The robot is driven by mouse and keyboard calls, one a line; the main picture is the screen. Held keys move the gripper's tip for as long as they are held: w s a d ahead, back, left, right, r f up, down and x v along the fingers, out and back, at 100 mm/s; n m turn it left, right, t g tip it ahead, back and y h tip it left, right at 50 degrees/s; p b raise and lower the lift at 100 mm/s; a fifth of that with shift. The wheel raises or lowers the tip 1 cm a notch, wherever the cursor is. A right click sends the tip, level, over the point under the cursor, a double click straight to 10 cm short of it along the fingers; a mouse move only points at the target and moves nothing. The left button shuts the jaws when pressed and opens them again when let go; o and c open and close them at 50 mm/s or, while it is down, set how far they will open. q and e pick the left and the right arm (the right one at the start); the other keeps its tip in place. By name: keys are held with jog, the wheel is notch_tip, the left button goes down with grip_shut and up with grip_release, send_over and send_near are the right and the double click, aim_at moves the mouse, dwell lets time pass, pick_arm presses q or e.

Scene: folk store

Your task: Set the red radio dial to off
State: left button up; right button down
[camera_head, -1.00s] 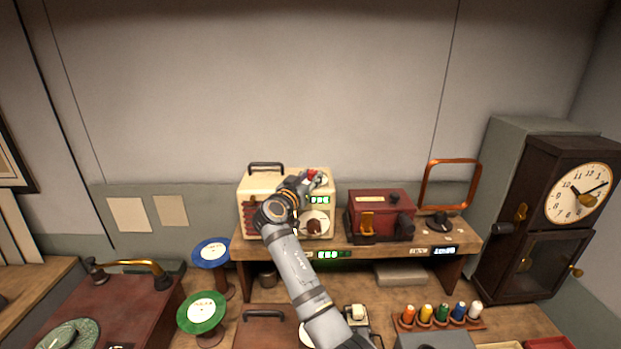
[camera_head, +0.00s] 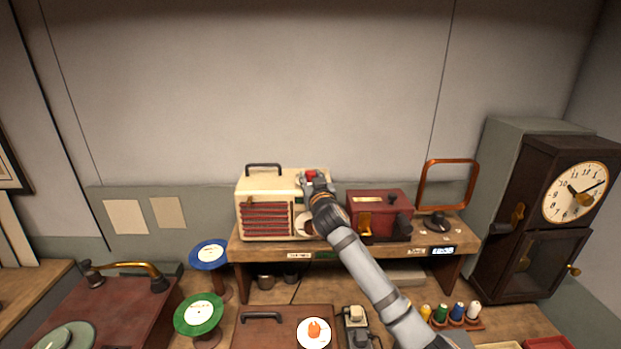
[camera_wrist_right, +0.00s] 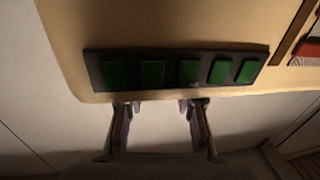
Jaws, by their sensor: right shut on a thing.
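The cream radio (camera_head: 262,185) with a red slatted grille stands on the left of the wooden shelf. Its red dial (camera_head: 311,174) shows at the upper right of its front, mostly covered by my right gripper (camera_head: 311,180). The gripper is shut on the red dial, its wrist below and to the right. The dial's setting marks are hidden. In the right wrist view, the radio's cream face (camera_wrist_right: 190,25) fills the top, with a dark strip of several green segments (camera_wrist_right: 188,72); the two fingers (camera_wrist_right: 160,125) show below it, their tips unclear. My left gripper is not in view.
A dark red box (camera_head: 375,205) with a brass lever and knobs stands close right of the radio. A copper frame (camera_head: 425,188) and a dark clock (camera_head: 528,225) are farther right. Record discs on stands (camera_head: 199,314) are lower left. The wall above is clear.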

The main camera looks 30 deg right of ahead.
jog(key=shift+n+y, duration=0.3)
jog(key=shift+y, duration=0.2)
jog(key=c, duration=1)
grip_release()
jog(key=v, duration=1.2)
jog(key=shift+f, duration=0.25)
